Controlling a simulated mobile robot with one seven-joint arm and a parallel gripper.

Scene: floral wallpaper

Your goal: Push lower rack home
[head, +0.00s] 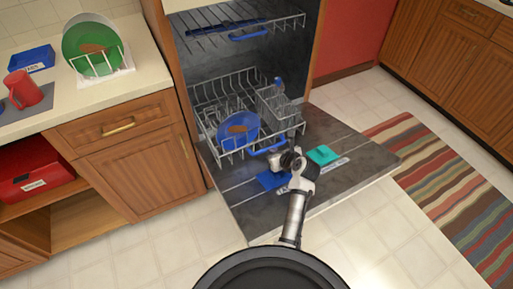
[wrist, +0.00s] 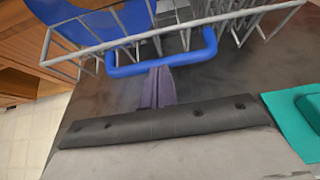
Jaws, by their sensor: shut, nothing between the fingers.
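The lower rack (head: 222,86) is a grey wire basket in the open dishwasher. Its front part stands out over the lowered door (head: 345,170). A blue handle (head: 267,147) is on its front edge. The handle also shows in the wrist view (wrist: 165,67), with the rack's front wires (wrist: 130,40) behind it. My gripper (wrist: 160,78) is shut and empty, its fingertips at the near side of the handle's middle. I cannot tell whether they touch it. In the head view my wrist hides part of the gripper. The rack holds a blue plate (head: 231,136) and a cutlery basket (head: 275,104).
The upper rack (head: 275,24) is above. A teal item (head: 322,155) and a blue item (head: 271,181) lie on the door. The teal item is right of my gripper in the wrist view (wrist: 298,120). Cabinets (head: 138,165) stand left; a striped rug (head: 440,190) lies right.

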